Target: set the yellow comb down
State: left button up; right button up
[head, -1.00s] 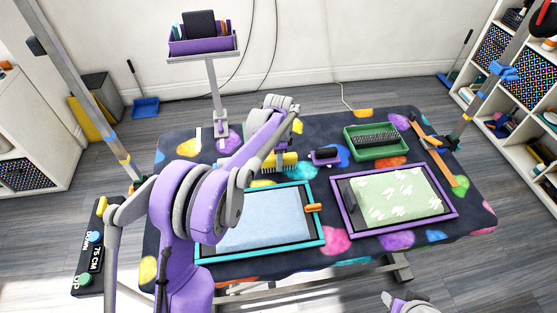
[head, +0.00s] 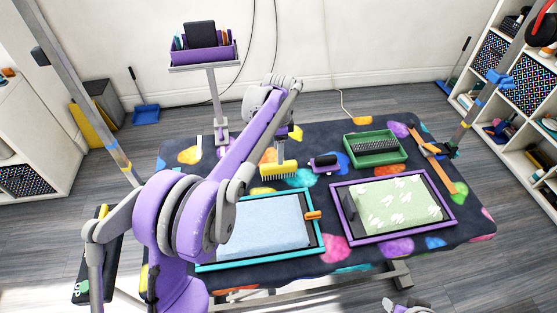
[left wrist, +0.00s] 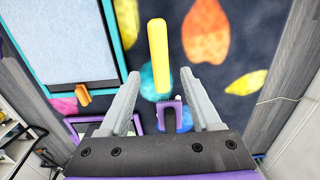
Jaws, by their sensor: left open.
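The yellow comb (head: 279,171) is on the dark, colour-spotted table, behind the blue-lined tray, its teeth pointing down toward the cloth. In the left wrist view the comb (left wrist: 158,55) shows as a long yellow bar, with its near end between the fingertips. My left gripper (head: 281,157) is right over the comb in the head view, its fingers partly hidden. In the left wrist view the gripper (left wrist: 160,75) is open, with a gap on both sides of the comb. Only a small piece of my right arm shows at the bottom edge; its gripper is out of view.
A purple brush (head: 325,162) lies right of the comb. The teal-rimmed tray (head: 318,238) and purple-rimmed tray (head: 393,236) lie in front. A green bin (head: 402,153) holds a dark item at the back right. A post with a purple caddy (head: 203,54) stands behind the table.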

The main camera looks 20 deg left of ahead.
pick_arm(q)
notch_tip(320, 180, up, 3)
jog(key=shift+r, duration=0.1)
jog(key=s+d+r+n+t, duration=0.25)
jog(key=s+n, duration=0.25)
jog(key=s, duration=0.9)
jog(key=s+d+f+n+t, duration=0.1)
jog(key=s+f+n, duration=0.2)
jog(key=s, duration=0.5)
jog(key=s+d+f+n+t, duration=0.1)
jog(key=s+d+f+n, duration=0.1)
jog(key=s+f, duration=0.3)
jog(key=s+n, duration=0.1)
jog(key=s, duration=0.3)
jog(key=shift+f+n, duration=0.15)
jog(key=shift+n, duration=0.15)
